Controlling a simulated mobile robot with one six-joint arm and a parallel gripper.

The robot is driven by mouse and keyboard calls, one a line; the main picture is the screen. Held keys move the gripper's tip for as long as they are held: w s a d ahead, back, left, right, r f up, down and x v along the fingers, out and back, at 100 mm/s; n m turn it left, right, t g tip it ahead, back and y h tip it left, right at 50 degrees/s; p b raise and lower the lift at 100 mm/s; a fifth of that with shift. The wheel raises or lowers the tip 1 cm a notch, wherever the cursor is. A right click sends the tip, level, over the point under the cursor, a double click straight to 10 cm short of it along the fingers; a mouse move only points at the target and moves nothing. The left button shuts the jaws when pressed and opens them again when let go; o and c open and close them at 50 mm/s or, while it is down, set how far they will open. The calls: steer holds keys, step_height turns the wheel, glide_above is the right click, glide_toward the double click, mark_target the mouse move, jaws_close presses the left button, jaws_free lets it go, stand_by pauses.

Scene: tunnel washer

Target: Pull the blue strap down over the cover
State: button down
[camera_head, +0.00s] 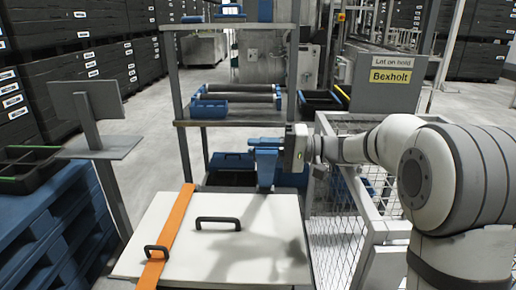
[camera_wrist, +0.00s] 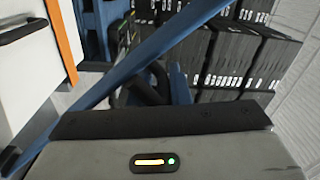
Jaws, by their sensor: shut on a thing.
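The white cover (camera_head: 225,262) lies flat at the front of the head view, with a black handle (camera_head: 218,222) near its middle. It also shows at the left of the wrist view (camera_wrist: 18,75). The blue strap (camera_wrist: 165,58) runs slantwise across the wrist view, taut and apart from the cover's face. My gripper (camera_head: 266,172) is beyond the cover's far right corner, above cover level, and shut on the blue strap. The grip itself is mostly hidden. A dark loop-like shape (camera_wrist: 143,88) shows just ahead of the gripper body.
A grey shelf rack (camera_head: 235,122) stands behind the cover. A white mesh fence (camera_head: 340,215) is close on the right, under my arm. Blue pallets (camera_head: 55,235) are at the left.

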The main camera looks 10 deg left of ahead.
steer(key=shift+s+r, duration=0.1)
steer(key=shift+r, duration=0.15)
steer(key=c, duration=1.5)
jaws_free()
steer(key=shift+s, duration=0.1)
steer(key=shift+d, duration=0.15)
steer(key=d, duration=0.5)
steer(key=w+d+p, duration=0.1)
steer(key=d, duration=0.1)
steer(key=shift+w+d, duration=0.1)
steer(key=shift+d, duration=0.1)
steer(key=s+d+r+m+t+h+p, duration=0.1)
steer(key=s+d+r+m+h+p, duration=0.1)
steer(key=s+d+h+p, duration=0.5)
steer(key=s+d+r+m+t+h+p, duration=0.15)
steer(key=s+h+p, duration=0.35)
steer(key=s+p, duration=0.5)
steer(key=s+d+t+h+p, duration=0.1)
steer(key=s+d+h, duration=0.1)
steer(key=d, duration=0.1)
steer(key=s+d+r+h+p, duration=0.1)
steer(key=s+d+h+p, duration=0.1)
steer(key=d, duration=0.1)
steer(key=s+d+r+t+h+p, duration=0.1)
steer(key=s+d+h+p, duration=0.1)
steer(key=d, duration=0.2)
steer(key=shift+s+t, duration=0.25)
steer(key=shift+t, duration=0.1)
